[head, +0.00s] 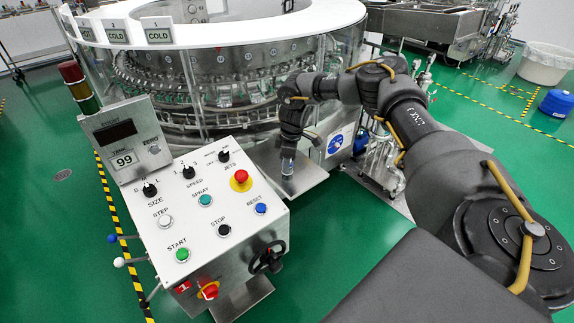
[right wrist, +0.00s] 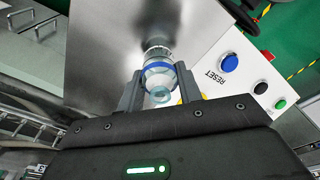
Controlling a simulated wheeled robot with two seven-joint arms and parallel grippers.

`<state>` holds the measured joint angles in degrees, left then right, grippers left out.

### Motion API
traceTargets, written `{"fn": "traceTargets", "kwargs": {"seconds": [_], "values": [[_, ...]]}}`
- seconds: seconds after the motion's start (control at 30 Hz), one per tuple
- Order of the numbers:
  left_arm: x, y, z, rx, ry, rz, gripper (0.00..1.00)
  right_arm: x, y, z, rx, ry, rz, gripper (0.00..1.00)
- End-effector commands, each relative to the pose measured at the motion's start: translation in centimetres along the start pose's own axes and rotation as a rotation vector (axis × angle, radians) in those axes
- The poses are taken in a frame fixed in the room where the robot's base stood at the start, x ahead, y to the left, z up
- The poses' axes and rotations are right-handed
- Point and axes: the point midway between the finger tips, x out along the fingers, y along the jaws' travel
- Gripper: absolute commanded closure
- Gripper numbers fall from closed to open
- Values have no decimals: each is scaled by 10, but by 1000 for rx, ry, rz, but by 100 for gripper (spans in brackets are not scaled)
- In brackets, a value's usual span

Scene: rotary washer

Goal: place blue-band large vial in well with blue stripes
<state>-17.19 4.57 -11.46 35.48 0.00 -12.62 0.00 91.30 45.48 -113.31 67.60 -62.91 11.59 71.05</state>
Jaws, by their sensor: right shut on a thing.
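The blue-band large vial (right wrist: 160,75) is clear glass with a blue ring, seen in the right wrist view between my right gripper's fingers. My right gripper (right wrist: 160,92) is shut on it. In the head view the right gripper (head: 289,150) points down over a metal shelf (head: 303,181) at the washer's front, with the vial (head: 288,166) small beneath it. Whether the vial touches the shelf is unclear. The rotary washer (head: 225,60) has a ring of wells behind clear panels; no blue-striped well can be made out. My left gripper is not in view.
A white control panel (head: 213,172) with knobs and buttons stands left of the shelf, its blue RESET button (head: 261,208) on the near right. A display box (head: 125,138) is at its back left. Pipes (head: 378,160) stand right of the shelf. Green floor is open farther right.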

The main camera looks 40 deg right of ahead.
Motion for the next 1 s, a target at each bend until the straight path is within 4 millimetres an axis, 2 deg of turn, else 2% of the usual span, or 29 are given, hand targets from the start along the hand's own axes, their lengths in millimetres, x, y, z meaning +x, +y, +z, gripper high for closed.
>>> {"fn": "traceTargets", "kwargs": {"seconds": [0.13, 0.4, 0.6, 0.7, 0.83, 1.0], "values": [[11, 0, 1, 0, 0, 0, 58, -24, -1, -4, -1, 6, 2, 90], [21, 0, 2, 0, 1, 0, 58, -81, -57, -20, -9, 5, 2, 90], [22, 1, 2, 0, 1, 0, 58, -103, -102, -30, -8, 2, 4, 90], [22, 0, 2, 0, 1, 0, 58, -109, -118, -32, -6, 1, 4, 90], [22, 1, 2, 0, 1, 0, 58, -114, -131, -35, -3, 1, 3, 90], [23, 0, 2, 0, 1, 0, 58, -117, -138, -37, -1, 1, 2, 90]]}}
